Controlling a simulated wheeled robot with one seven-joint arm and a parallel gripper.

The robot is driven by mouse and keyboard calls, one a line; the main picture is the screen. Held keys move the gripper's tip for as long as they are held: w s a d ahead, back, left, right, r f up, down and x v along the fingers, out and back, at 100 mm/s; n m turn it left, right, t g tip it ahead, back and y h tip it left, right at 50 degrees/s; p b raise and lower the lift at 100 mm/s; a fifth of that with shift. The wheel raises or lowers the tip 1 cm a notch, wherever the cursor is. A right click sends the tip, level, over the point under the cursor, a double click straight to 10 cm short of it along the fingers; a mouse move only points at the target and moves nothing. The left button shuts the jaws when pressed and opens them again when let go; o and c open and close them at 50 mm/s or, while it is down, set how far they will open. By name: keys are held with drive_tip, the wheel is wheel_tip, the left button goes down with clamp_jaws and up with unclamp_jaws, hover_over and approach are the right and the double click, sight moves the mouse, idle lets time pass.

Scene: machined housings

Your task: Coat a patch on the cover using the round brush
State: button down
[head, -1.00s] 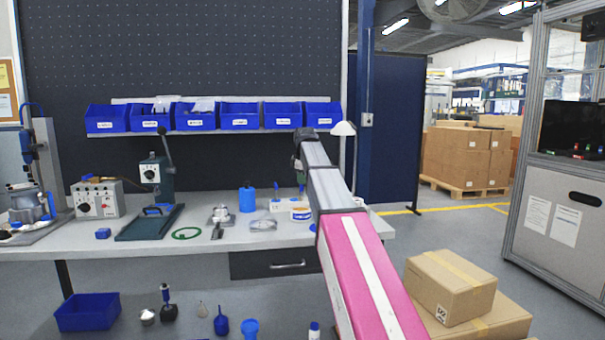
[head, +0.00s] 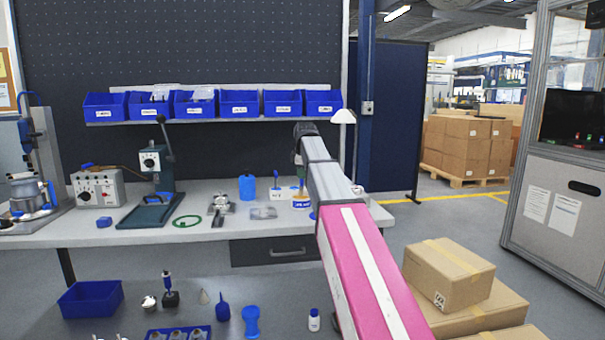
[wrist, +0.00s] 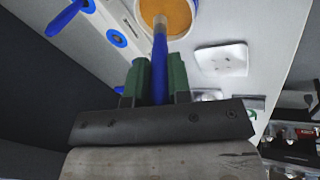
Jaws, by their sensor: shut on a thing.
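My gripper (wrist: 158,66) has green fingers shut on the blue handle of the round brush (wrist: 160,48). The brush's pale ferrule shows against the orange contents of an open pot (wrist: 183,14); I cannot tell whether the bristles are in it or above it. In the head view the white and blue pot (head: 302,203) stands at the right of the bench, and my arm hides most of the gripper. A flat pale plate, apparently the cover (wrist: 222,59), lies beside the pot; it also shows in the head view (head: 263,213).
A holder (head: 283,195) with blue-handled tools and a blue bottle (head: 247,188) stand behind the plate. A metal fixture (head: 221,203) and green ring (head: 187,221) lie to its left. The bench front (head: 180,235) is mostly clear.

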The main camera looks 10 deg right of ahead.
drive_tip(key=shift+f, duration=0.65)
idle(1.5)
drive_tip(key=shift+r, duration=3.55)
drive_tip(key=shift+s, duration=0.1)
